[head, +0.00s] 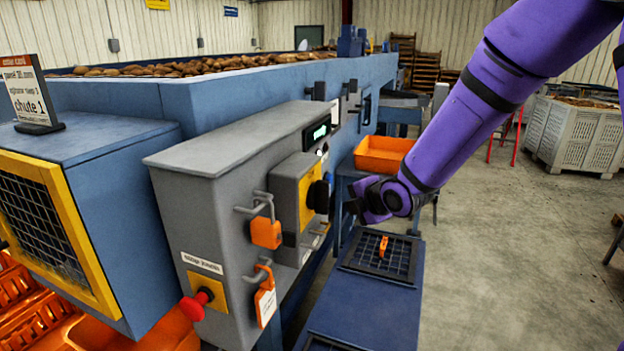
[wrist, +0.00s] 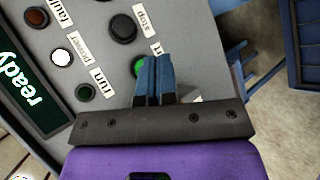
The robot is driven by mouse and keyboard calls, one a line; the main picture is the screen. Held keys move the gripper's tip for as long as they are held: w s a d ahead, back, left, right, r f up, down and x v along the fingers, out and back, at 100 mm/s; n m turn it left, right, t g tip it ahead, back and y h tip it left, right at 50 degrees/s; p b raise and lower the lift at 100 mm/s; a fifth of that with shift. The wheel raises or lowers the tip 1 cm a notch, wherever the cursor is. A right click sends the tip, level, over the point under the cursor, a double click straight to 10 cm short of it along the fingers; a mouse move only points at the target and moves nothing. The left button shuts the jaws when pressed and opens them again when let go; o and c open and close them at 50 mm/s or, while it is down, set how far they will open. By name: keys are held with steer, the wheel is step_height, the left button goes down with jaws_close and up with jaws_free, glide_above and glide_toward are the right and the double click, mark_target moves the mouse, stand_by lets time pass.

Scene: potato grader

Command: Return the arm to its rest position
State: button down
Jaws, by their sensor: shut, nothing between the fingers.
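My purple arm reaches in from the upper right of the head view. My gripper (head: 350,205) is beside the right side of the grey control box (head: 220,230). In the wrist view my gripper (wrist: 155,62) has its two blue fingers together with nothing between them. The fingertips overlap a green button (wrist: 138,68) on the panel, partly hidden behind them. I cannot tell whether they touch it. A black stop button (wrist: 123,28) is just above. A display (wrist: 30,97) reads "ready".
Orange padlocks (head: 266,233) hang on the box, and a red knob (head: 194,307) sticks out at its lower front. An orange bin (head: 383,155) stands behind my gripper. A blue bench (head: 365,310) with a grated top lies below. The floor (head: 520,260) to the right is open.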

steer(key=s+d+r+m+g+h, duration=0.1)
steer(key=s+d+r+m+h, duration=0.4)
steer(key=s+d+r+m, duration=0.8)
steer(key=s+d+r+m+g, duration=0.1)
steer(key=s+d+m, duration=0.1)
steer(key=s+m, duration=0.2)
steer(key=s+d+r+m+g, duration=0.1)
steer(key=s+d+r+m, duration=0.1)
steer(key=s, duration=0.8)
steer(key=s+d+r+m+g, duration=0.1)
steer(key=s+d+m, duration=0.2)
steer(key=s+m, duration=0.3)
steer(key=shift+s+d+r+h, duration=0.2)
steer(key=shift+s+h, duration=0.2)
steer(key=shift+s, duration=0.2)
